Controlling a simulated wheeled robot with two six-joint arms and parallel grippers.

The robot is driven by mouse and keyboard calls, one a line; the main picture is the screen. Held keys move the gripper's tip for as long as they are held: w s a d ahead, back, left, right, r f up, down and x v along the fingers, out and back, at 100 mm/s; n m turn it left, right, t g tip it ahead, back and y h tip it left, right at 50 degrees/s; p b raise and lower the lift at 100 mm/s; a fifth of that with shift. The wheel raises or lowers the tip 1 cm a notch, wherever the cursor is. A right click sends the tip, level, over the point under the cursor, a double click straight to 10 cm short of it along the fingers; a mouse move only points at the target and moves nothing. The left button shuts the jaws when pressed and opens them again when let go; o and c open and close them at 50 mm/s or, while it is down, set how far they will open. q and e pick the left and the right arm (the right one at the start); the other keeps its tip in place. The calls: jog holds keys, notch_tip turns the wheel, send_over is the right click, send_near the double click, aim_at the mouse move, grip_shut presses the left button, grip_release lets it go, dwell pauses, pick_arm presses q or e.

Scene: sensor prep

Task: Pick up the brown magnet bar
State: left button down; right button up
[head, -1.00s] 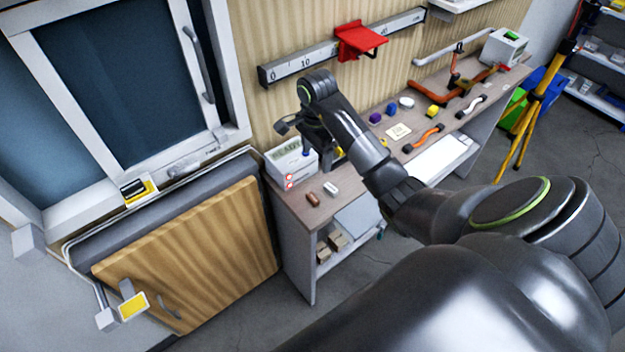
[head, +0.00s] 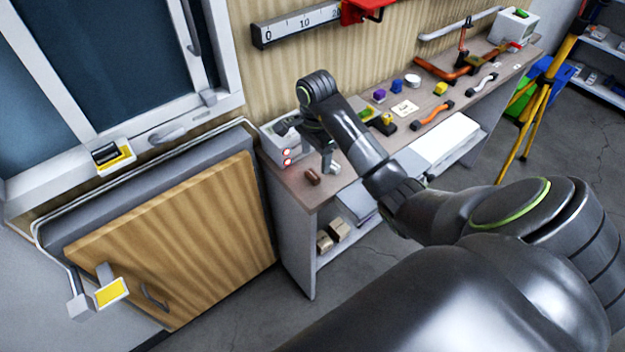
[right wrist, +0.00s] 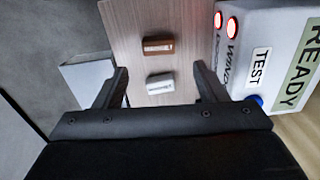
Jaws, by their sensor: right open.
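The brown magnet bar (head: 312,177) lies on the near left end of the workbench. It also shows in the right wrist view (right wrist: 158,45), beyond the fingertips and roughly midway between them. A white magnet bar (right wrist: 160,83) lies beside it, closer to my gripper; in the head view it (head: 334,168) is partly hidden near a finger. My right gripper (head: 322,160) is above the bench end, pointing down. In the right wrist view its two fingers (right wrist: 160,76) are spread wide with nothing held. My left gripper is not in view.
A white box marked READY and TEST (right wrist: 265,60) stands right beside the bars. The workbench (head: 290,185) carries several tools and coloured pieces farther right. A wooden cabinet door (head: 175,240) stands left of the bench, and a yellow tripod (head: 535,125) stands at right.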

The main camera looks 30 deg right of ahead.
aim_at(313, 174)
jog(key=shift+a+f+b, duration=0.1)
jog(key=shift+f+b, duration=0.25)
jog(key=shift+f, duration=0.25)
jog(key=shift+a+f+b, duration=0.15)
jog(key=shift+f+b, duration=0.3)
jog(key=shift+f, duration=0.05)
jog(key=f, duration=0.2)
jog(key=p, duration=0.1)
jog(key=shift+a+f, duration=0.25)
jog(key=shift+f, duration=0.4)
jog(key=c, duration=1.1)
